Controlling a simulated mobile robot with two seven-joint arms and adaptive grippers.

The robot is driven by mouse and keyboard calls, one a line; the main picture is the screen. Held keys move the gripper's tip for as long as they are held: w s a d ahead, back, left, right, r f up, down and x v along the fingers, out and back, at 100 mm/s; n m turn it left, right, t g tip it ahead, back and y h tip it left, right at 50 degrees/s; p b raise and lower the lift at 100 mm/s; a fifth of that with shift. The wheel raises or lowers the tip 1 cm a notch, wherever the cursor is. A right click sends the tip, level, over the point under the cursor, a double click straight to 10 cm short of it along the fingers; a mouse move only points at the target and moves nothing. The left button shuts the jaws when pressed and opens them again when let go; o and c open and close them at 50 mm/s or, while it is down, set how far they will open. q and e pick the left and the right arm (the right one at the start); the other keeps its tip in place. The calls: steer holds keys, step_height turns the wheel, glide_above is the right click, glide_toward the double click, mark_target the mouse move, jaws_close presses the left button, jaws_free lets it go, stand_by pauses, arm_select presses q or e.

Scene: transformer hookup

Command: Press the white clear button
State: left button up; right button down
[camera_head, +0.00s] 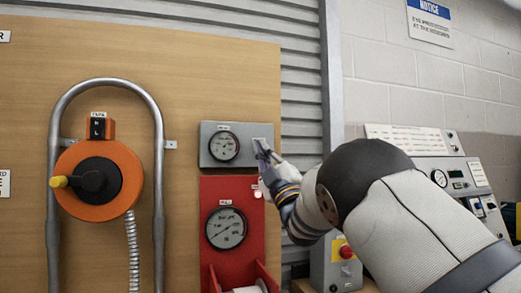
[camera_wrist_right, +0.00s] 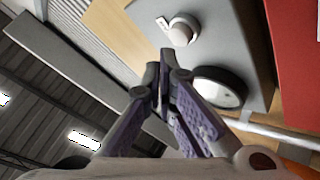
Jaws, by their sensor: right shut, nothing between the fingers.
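The white round button (camera_wrist_right: 181,33) sits on the grey gauge panel (camera_head: 209,160), with a small white label beside it in the right wrist view. My right gripper (camera_head: 263,152) is shut and empty, its fingertips in front of the panel's right end. In the right wrist view, the fingertips (camera_wrist_right: 164,62) point towards the button and show a little below it in the picture. A visible gap separates them there. In the head view my gripper hides the button. My left gripper is in neither view.
A round gauge (camera_head: 224,146) sits left of my fingertips on the same panel. Below is a red panel (camera_head: 247,262) with a larger gauge (camera_head: 226,228). An orange rotary unit (camera_head: 72,203) is at left. A grey box with a red knob (camera_head: 346,251) and a console (camera_head: 412,138) stand right.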

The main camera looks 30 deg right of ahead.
steer(key=shift+w, duration=0.1)
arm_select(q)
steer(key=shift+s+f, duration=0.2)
arm_select(e)
steer(key=shift+w+d, duration=0.1)
steer(key=shift+w, duration=0.25)
arm_select(q)
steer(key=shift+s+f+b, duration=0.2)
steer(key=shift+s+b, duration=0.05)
steer(key=shift+b, duration=0.05)
arm_select(e)
steer(key=shift+w+d, duration=0.1)
steer(key=shift+w, duration=0.3)
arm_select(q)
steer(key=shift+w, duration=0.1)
arm_select(e)
steer(key=shift+s, duration=0.1)
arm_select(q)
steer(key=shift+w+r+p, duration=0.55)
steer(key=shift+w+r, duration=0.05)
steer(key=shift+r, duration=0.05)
arm_select(e)
steer(key=shift+s+a, duration=0.2)
steer(key=shift+s, duration=0.55)
